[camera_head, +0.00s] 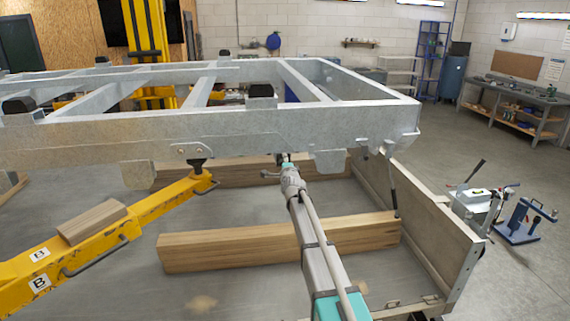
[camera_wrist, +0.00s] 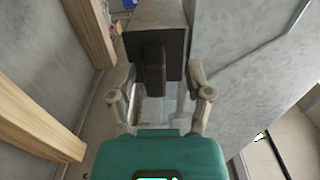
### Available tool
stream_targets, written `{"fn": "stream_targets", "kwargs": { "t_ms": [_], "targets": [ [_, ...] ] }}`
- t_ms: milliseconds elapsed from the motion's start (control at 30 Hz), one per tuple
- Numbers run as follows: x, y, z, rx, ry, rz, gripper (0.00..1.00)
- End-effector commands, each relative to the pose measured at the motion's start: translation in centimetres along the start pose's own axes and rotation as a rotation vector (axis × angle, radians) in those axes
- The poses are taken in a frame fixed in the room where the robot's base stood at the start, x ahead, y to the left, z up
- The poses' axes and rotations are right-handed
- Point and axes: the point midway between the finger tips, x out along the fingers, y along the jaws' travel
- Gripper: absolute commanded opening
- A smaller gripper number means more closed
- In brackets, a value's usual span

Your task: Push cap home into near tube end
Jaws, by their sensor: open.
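In the wrist view, a black cap (camera_wrist: 153,72) stands out from the dark square end of a grey tube (camera_wrist: 158,14). It looks partly in the end; how deep it sits I cannot tell. My gripper (camera_wrist: 160,76) is open, with one finger on each side of the cap and a visible gap on both sides. The cap lies between the fingertips, in front of my teal gripper body. In the head view, my gripper (camera_head: 286,163) is small, just below the side rail of the galvanised trailer frame (camera_head: 230,125). The cap cannot be made out there.
A yellow beam (camera_head: 130,225) bears the frame at left. Open floor lies farther right.

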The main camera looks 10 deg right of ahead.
Motion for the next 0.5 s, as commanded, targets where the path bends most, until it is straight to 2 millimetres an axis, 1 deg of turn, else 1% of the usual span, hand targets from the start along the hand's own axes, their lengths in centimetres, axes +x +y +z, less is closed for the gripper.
{"fn": "stream_targets", "kwargs": {
  "t_ms": [167,267,500],
  "targets": [
    [-0.9,0.0,0.0,0.000,0.000,0.000,0.65],
    [-1.9,0.0,0.0,0.000,0.000,0.000,0.65],
    [-5.5,0.0,0.0,0.000,0.000,0.000,0.65]
  ]
}}
